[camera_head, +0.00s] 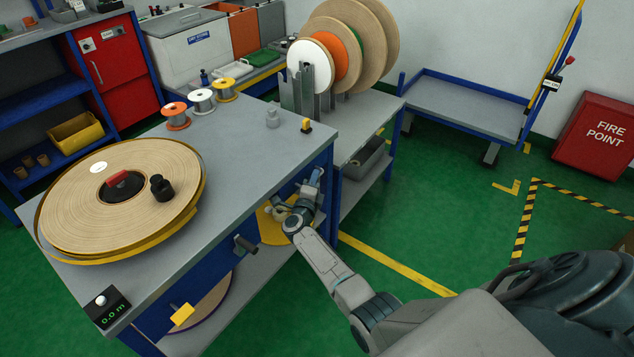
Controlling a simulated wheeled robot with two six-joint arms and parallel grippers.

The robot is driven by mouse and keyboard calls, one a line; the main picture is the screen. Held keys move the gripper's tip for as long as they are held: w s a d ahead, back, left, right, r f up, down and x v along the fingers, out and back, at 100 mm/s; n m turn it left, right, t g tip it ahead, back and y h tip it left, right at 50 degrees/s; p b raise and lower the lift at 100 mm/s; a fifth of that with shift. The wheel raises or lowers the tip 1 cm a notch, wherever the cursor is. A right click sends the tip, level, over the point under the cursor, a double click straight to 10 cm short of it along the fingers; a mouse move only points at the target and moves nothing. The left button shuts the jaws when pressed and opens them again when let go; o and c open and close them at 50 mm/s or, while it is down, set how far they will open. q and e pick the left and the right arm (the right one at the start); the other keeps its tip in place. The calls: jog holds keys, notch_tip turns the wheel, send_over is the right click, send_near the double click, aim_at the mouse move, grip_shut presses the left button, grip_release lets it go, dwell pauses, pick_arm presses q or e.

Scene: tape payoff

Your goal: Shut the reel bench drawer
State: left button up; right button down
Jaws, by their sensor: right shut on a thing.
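The reel bench (230,158) has a grey top and a blue frame and carries a large tan tape reel (150,170). My right gripper (308,193) is at the right part of the bench's front face, below the top's edge. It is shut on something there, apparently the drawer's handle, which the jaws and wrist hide. The drawer's front is mostly hidden by my arm, so I cannot tell how far out it stands. A yellow flat part (268,227) shows just left of the gripper. My left gripper is out of view.
A black handle (245,245) sticks out of the bench front, left of my right arm. Small spools (202,101) stand on the top's back. A blue cart (470,105) stands behind.

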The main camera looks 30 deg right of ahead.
jog(key=shift+w+a+r, duration=0.1)
jog(key=c, duration=1.8)
grip_release()
jog(key=shift+o, duration=1.4)
jog(key=shift+w+a, duration=0.1)
jog(key=shift+w, duration=0.05)
jog(key=shift+s+a, duration=0.1)
jog(key=shift+s, duration=0.1)
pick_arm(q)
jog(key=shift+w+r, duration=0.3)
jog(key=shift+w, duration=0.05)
pick_arm(e)
jog(key=v, duration=1)
jog(key=shift+a+f, duration=0.15)
jog(key=shift+f, duration=0.05)
